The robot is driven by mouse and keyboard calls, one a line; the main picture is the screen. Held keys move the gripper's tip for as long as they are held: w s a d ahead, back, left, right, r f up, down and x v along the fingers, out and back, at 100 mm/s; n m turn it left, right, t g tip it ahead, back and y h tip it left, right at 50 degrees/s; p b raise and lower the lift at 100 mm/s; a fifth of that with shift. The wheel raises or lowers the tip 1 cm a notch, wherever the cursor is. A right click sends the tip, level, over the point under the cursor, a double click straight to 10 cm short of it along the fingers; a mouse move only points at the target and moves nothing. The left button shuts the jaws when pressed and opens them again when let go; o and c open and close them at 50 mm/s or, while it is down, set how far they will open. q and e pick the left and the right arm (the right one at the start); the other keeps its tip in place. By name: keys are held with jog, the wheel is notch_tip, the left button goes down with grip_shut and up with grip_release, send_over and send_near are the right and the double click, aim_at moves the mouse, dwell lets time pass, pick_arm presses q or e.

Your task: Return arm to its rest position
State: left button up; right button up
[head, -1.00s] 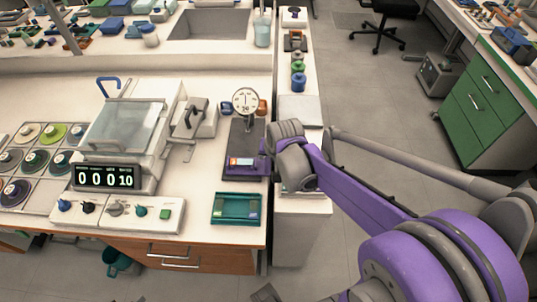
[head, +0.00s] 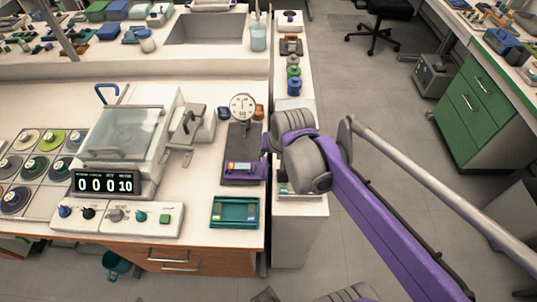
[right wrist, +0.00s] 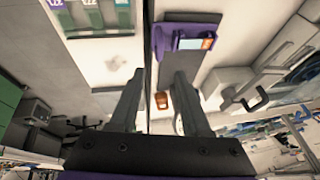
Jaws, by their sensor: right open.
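My right arm, purple and grey, reaches in from the lower right of the head view. Its gripper (head: 266,150) is at the right edge of the bench, close to the dial gauge stand, and mostly hidden by my wrist. In the right wrist view the two dark fingers (right wrist: 158,85) are apart with nothing held between them. A purple piece with a small coloured label (head: 243,168) lies on the dark base of the dial gauge (head: 242,107). It also shows beyond the fingers in the right wrist view (right wrist: 192,43). My left gripper is not in view.
A teal tray (head: 235,211) lies at the bench's front right. A clear-lidded machine (head: 127,133) with a display reading 00010 stands to its left. A narrow side counter (head: 294,110) with several jars runs beside the bench. Open floor (head: 370,110) lies to the right.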

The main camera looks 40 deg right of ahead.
jog(key=shift+s+r, duration=0.2)
jog(key=shift+r, duration=0.25)
jog(key=s+a+f+n+p, duration=0.1)
jog(key=s+a+n+p, duration=0.1)
jog(key=s+a+n, duration=0.2)
jog(key=s+a+f+n+y+p, duration=0.1)
jog(key=s+a+n, duration=0.3)
jog(key=a, duration=0.5)
jog(key=shift+n+t+p, duration=0.3)
jog(key=shift+p, duration=0.1)
jog(key=shift+s+a, duration=0.1)
jog(key=shift+s, duration=0.05)
